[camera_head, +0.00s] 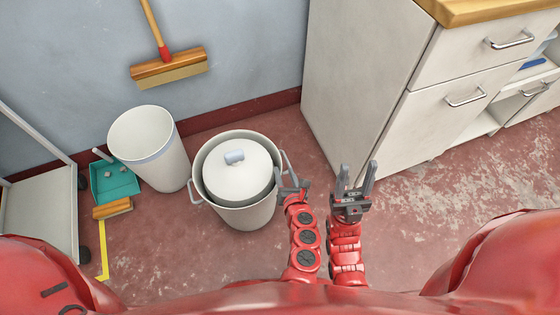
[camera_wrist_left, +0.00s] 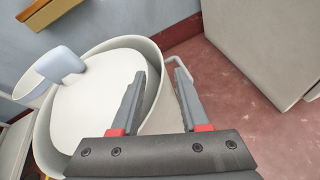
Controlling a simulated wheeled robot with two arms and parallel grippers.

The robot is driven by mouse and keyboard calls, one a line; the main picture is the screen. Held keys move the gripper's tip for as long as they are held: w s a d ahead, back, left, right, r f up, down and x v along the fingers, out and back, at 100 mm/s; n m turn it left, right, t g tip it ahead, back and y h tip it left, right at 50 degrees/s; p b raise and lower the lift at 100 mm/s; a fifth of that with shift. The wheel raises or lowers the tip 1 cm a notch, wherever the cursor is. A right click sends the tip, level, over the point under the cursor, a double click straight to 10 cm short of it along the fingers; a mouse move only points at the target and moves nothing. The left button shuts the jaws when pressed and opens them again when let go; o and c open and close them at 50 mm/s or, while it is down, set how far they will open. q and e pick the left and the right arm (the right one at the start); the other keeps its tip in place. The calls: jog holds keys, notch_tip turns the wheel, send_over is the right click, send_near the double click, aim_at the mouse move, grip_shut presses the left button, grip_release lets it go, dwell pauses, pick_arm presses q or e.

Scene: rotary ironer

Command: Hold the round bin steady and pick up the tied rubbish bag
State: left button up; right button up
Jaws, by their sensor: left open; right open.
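The round bin (camera_head: 199,207) is off-white with wire side handles and stands on the floor left of centre. Inside it sits a smooth white domed thing with a grey-blue knob-like top, which I take as the tied rubbish bag (camera_head: 232,184); it also shows in the left wrist view (camera_wrist_left: 95,100). My left gripper (camera_head: 292,180) is open at the bin's right side, by the handle. In the left wrist view its fingers (camera_wrist_left: 159,75) appear on either side of the bin's rim; contact is unclear. My right gripper (camera_head: 358,168) is open and empty, right of the left one, away from the bin.
A taller open white bin (camera_head: 160,165) stands left of the round bin. A teal dustpan (camera_head: 113,185) and small brush (camera_head: 113,208) lie further left. A broom (camera_head: 168,68) is at the wall. White cabinets (camera_head: 365,65) stand right. Floor at lower right is clear.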

aim_at(279, 159)
pick_arm(q)
jog(key=b+x, duration=0.1)
jog(key=x, duration=0.6)
jog(key=shift+w+a+f, duration=0.1)
jog(key=shift+w, duration=0.25)
jog(key=shift+c, duration=0.3)
grip_shut()
dwell(0.7)
